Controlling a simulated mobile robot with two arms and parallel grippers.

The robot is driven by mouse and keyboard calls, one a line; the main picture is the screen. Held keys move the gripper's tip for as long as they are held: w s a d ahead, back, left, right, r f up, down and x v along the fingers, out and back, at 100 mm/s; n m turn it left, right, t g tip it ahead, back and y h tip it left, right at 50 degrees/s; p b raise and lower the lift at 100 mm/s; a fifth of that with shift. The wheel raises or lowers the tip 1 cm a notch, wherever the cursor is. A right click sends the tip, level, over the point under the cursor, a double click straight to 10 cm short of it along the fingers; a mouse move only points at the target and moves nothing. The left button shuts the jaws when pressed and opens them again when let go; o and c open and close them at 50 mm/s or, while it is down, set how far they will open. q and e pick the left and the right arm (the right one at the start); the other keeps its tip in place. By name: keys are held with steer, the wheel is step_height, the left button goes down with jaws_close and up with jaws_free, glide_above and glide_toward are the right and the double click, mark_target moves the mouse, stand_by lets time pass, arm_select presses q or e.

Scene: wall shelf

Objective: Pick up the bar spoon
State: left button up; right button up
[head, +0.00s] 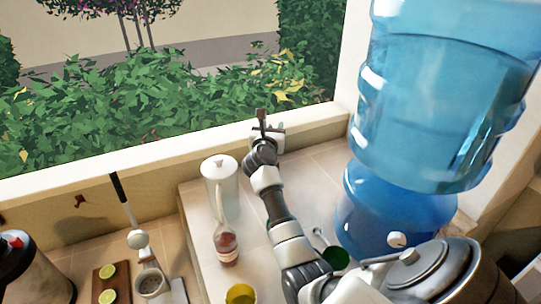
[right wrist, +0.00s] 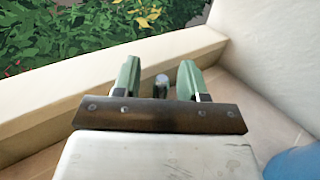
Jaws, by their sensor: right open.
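My right gripper (head: 268,130) reaches away from me to the window ledge at the back of the counter. In the right wrist view its two green fingers (right wrist: 160,80) stand apart, open. A small grey, round-topped piece (right wrist: 161,84) shows between the fingers, with a gap on both sides. I cannot tell whether it is part of the bar spoon. No bar spoon is clearly recognisable. A thin pale utensil (head: 320,235) lies by a green round thing (head: 336,258), right of my right forearm; I cannot tell what it is. My left gripper is not in view.
A large blue water bottle (head: 440,100) stands right of my arm. A white lidded pitcher (head: 220,183) and a reddish bottle (head: 227,245) stand left of it. A window sill (head: 150,150) bounds the back.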

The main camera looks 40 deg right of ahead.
steer(key=shift+a, duration=0.1)
jaws_close()
steer(key=shift+r, duration=0.1)
step_height(320, 180, up, 18)
steer(key=b, duration=0.5)
